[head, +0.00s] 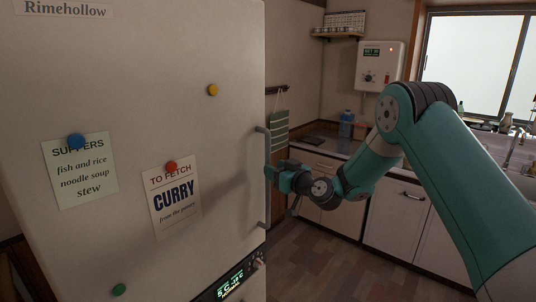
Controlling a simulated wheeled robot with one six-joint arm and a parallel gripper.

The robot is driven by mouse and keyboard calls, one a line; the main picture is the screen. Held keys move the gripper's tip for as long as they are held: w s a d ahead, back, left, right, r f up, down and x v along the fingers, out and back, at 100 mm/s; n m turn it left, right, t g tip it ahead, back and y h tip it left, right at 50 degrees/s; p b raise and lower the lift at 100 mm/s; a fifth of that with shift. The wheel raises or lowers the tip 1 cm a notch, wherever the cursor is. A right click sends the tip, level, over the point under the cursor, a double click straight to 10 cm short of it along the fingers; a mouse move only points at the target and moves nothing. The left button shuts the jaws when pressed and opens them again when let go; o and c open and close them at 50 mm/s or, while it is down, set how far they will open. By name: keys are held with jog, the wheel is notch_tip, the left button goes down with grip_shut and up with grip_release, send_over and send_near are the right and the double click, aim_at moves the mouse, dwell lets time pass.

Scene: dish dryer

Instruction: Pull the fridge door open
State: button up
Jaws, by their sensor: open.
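The pale fridge door (130,150) fills the left of the head view. A vertical grey bar handle (264,210) runs along its right edge. I cannot tell from this angle whether the door is fully closed or slightly ajar. My gripper (272,172) is at the handle's middle height, reaching in from the right. Its jaws are open, and its fingertips overlap the handle in the picture. I cannot tell whether they are around the bar, touching it or just beside it.
Notes and several round magnets are on the door, with a lit green display (230,286) low down. A counter (345,146) with cabinets, a blue bottle (347,125) and a wall heater (380,66) stand behind. Tiled floor (310,255) is clear right of the door.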

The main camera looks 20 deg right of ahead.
jog(key=shift+p+x, duration=0.65)
jog(key=shift+x, duration=1.35)
grip_shut()
